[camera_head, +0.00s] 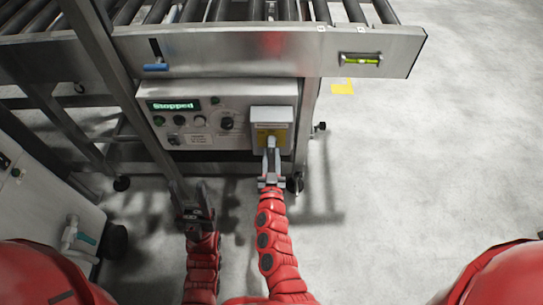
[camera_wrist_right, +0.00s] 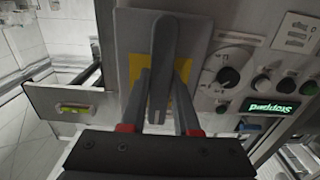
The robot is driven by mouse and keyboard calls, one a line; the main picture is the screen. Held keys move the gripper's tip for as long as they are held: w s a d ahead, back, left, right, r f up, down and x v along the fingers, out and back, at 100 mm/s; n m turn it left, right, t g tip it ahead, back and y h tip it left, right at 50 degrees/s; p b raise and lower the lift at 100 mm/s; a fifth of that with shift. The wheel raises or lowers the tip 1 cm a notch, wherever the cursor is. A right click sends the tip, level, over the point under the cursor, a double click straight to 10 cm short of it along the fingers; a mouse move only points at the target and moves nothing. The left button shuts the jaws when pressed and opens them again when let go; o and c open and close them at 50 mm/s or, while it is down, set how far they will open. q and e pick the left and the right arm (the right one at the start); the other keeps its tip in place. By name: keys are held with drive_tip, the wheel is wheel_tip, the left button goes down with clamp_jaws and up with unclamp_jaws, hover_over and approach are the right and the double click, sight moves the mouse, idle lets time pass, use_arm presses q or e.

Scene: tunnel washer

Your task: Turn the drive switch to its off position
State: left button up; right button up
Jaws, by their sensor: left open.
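The drive switch is a grey box (camera_head: 272,115) with a yellow plate (camera_head: 264,136) and a grey lever handle (camera_head: 271,148), at the right end of the control panel in the head view. My right gripper (camera_head: 270,166) is at the handle. In the right wrist view its fingers (camera_wrist_right: 165,100) lie on either side of the handle (camera_wrist_right: 163,50); whether they press on it cannot be told. The yellow plate shows behind them. My left gripper (camera_head: 192,192) is open and empty, below and left of the switch.
The panel display (camera_head: 173,105) reads "Stopped", with buttons and a black rotary knob (camera_head: 227,122) nearby. A roller conveyor frame (camera_head: 265,52) stands above the panel. A metal leg slants down at left, beside a grey cabinet (camera_head: 45,200). The floor to the right is clear.

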clamp_jaws()
idle(0.8)
